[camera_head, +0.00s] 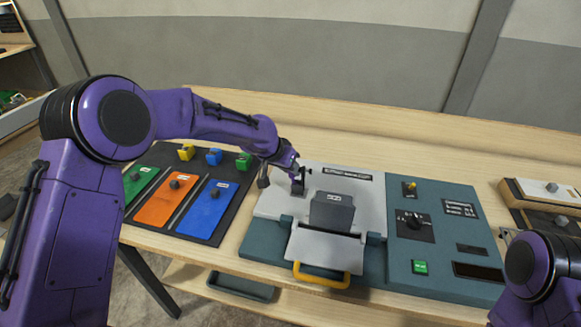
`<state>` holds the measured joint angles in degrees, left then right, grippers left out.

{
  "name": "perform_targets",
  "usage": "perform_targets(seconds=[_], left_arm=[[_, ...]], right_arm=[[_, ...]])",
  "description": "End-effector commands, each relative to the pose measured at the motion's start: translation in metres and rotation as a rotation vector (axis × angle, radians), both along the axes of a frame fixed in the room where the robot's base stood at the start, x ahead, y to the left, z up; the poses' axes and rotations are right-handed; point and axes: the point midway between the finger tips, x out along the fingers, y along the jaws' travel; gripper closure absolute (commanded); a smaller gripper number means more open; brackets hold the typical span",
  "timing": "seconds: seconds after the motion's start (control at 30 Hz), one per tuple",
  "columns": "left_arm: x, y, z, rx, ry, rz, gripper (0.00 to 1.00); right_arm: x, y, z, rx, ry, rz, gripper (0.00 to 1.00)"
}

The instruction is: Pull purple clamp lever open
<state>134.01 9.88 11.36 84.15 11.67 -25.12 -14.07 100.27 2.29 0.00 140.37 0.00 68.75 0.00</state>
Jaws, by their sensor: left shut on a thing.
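My left arm reaches in from the left over the console (268,214). Its gripper (297,176) is at the back left of the light grey panel, shut on a small part of the dark clamp (299,188). The held part is mostly hidden by the fingers, and I cannot make out a purple lever apart from my own purple arm. My right arm shows only as a purple link at the lower right; its gripper is not in view.
In front of the clamp are a dark grey labelled block (332,212) and a yellow handle (321,277). A knob (413,222) and green button (420,267) are on the right. A board with coloured panels (166,200) lies left. A wooden box (545,190) stands right.

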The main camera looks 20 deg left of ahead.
Motion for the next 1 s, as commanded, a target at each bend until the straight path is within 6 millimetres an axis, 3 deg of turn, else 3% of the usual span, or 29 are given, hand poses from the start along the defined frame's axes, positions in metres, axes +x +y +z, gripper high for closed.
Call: perform_targets(seconds=[0.03,0.07,0.43,0.8,1.0], left_arm=[[-0.002,-0.001,-0.003,0.001,0.006,-0.005,1.00],[-0.002,-0.001,-0.003,0.002,0.007,-0.006,0.68],[-0.003,0.001,0.004,0.000,0.001,-0.003,0.68],[-0.043,0.022,0.069,0.001,0.001,-0.005,0.68],[-0.052,0.027,0.085,0.002,0.006,-0.005,0.68]], right_arm=[[0.000,0.000,0.000,0.000,0.000,0.000,1.00],[0.000,0.000,0.000,0.000,0.000,0.000,1.00],[0.000,0.000,-0.003,0.000,0.000,0.000,1.00],[0.000,0.000,-0.025,0.000,0.000,0.000,1.00],[0.000,0.000,-0.027,0.000,0.000,0.000,1.00]])
